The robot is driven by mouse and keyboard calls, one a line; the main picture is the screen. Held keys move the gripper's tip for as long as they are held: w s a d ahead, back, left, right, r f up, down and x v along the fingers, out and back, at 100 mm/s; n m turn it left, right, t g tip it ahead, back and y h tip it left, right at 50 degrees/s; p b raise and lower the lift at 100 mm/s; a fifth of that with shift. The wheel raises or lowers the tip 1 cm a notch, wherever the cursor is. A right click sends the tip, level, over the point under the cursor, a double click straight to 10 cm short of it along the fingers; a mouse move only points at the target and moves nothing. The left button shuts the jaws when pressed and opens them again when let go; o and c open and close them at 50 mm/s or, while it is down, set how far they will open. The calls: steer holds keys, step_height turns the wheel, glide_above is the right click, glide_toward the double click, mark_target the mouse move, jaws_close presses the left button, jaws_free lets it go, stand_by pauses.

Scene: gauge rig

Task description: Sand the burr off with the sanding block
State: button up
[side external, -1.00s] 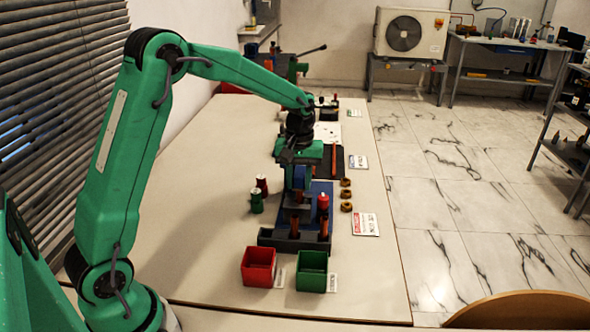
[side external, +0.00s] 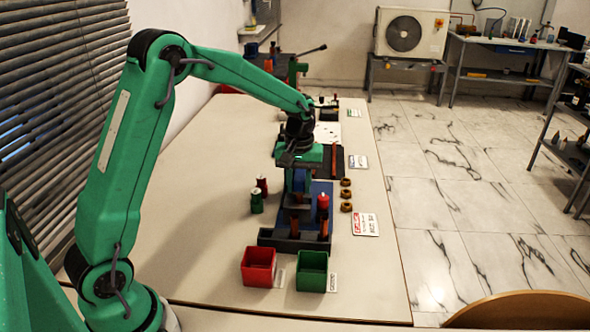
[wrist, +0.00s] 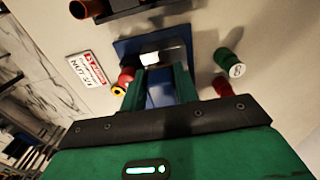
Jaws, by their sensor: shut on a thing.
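My gripper (side external: 297,184) is over the blue base plate (side external: 321,187) of the rig in the side view. In the wrist view my gripper (wrist: 164,76) has its green fingers shut on a blue block (wrist: 160,96), which looks like the sanding block. I cannot make out the burr, or whether the block touches the workpiece.
A red-topped post (side external: 323,202) stands close to the gripper's right. Red (side external: 262,185) and green (side external: 256,202) cylinders stand left. A red bin (side external: 258,266) and green bin (side external: 312,271) stand in front.

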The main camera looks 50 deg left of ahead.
steer(key=shift+w+a, duration=0.15)
steer(key=shift+a, duration=0.05)
steer(key=shift+w+a, duration=0.35)
steer(key=shift+w, duration=0.05)
stand_by(0.3)
steer(key=shift+s+d+f, duration=0.1)
steer(key=shift+s, duration=0.05)
steer(key=shift+s+d, duration=1)
steer(key=shift+s, duration=0.05)
stand_by(0.4)
steer(key=shift+w+a, duration=0.1)
steer(key=shift+w, duration=0.05)
steer(key=shift+w+a+f, duration=0.15)
steer(key=shift+w+a, duration=0.85)
steer(key=shift+a, duration=0.05)
